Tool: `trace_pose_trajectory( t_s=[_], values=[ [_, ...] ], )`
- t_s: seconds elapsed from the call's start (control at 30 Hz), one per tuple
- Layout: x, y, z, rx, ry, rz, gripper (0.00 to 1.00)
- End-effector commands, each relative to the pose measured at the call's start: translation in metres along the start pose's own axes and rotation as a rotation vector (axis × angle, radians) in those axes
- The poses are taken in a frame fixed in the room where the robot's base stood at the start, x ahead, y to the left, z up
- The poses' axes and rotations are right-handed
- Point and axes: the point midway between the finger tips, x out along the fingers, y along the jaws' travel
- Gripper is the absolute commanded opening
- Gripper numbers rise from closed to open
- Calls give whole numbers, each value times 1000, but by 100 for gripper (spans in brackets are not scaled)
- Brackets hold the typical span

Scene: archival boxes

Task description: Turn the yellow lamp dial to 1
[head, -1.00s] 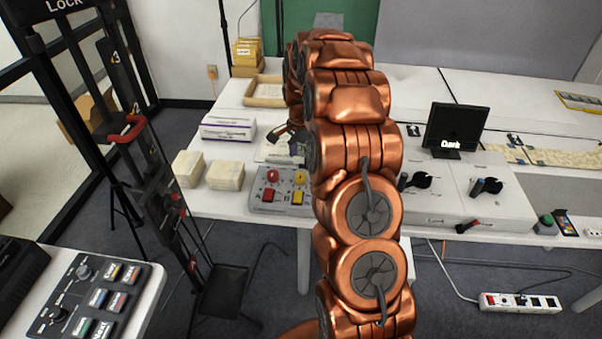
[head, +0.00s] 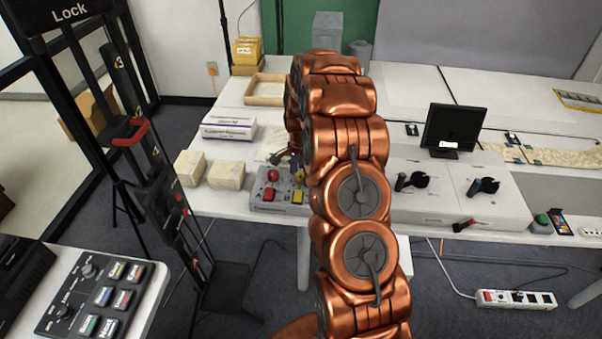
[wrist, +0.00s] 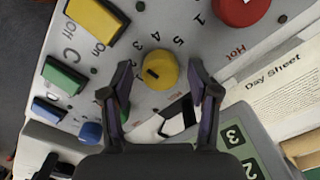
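The yellow lamp dial (wrist: 160,70) is a round knob with a dark pointer mark, set on a light grey control panel (wrist: 150,20). Numbers are printed around it; I can read 1, 4 and 5. My gripper (wrist: 160,78) is open, with one finger on each side of the dial and gaps showing between fingers and knob. Whether the fingertips reach down to the knob's height I cannot tell. In the head view the yellow dial (head: 299,176) is partly hidden by my arm, and the gripper (head: 290,160) is small and dark above the panel.
A red dial (wrist: 240,8) is at the wrist view's upper right, with yellow (wrist: 95,20), green (wrist: 66,75) and blue (wrist: 90,132) controls to the left. A "Day Sheet" paper (wrist: 265,95) and a grey keypad device (wrist: 235,135) lie close on the right.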

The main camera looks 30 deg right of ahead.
Motion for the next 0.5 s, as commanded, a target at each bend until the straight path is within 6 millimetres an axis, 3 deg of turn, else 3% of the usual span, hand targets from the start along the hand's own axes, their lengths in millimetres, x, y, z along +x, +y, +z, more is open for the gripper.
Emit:
trace_pose_trajectory(
  t_s=[0.07, 0.5],
  values=[
    [0, 0, 0, 0, 0, 0, 49],
    [0, 0, 0, 1, 0, 0, 3]
  ],
)
